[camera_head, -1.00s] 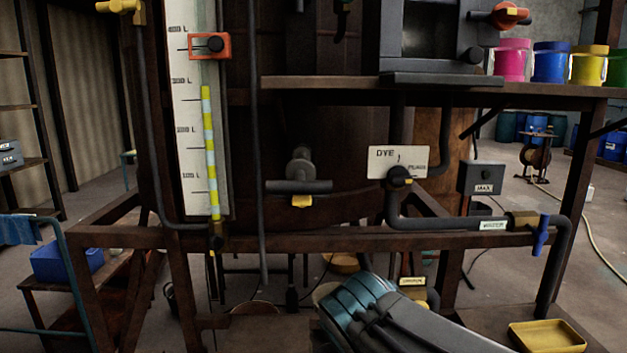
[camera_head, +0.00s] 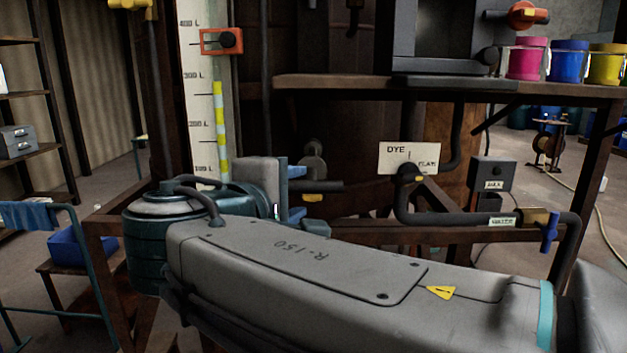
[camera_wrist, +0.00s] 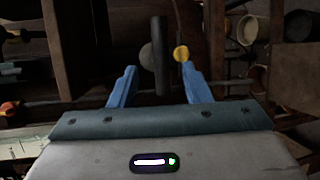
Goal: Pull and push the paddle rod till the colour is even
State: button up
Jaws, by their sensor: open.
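The paddle rod's dark cross-bar handle (camera_head: 328,187) sticks out from the front of the dark vat (camera_head: 345,130), with a round boss behind it and a yellow tag (camera_head: 312,198) beneath. My gripper (camera_head: 299,192) has blue fingers and is at the handle's left end, which it partly hides. In the wrist view my gripper (camera_wrist: 160,72) is open, its fingers apart on either side of the handle bar (camera_wrist: 160,45). The yellow tag (camera_wrist: 181,54) shows by the right fingertip. I see no finger touching the bar; the depth between them is hard to judge.
A level gauge (camera_head: 220,125) with a yellow-striped column stands left of the handle. A rusty frame rail (camera_head: 400,236) runs below. Paint pots (camera_head: 568,62) stand on the upper right shelf.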

aim_at(312, 186)
jog(key=p+x, duration=0.1)
jog(key=x, duration=0.7)
jog(key=shift+w+d+f, duration=0.1)
grip_shut()
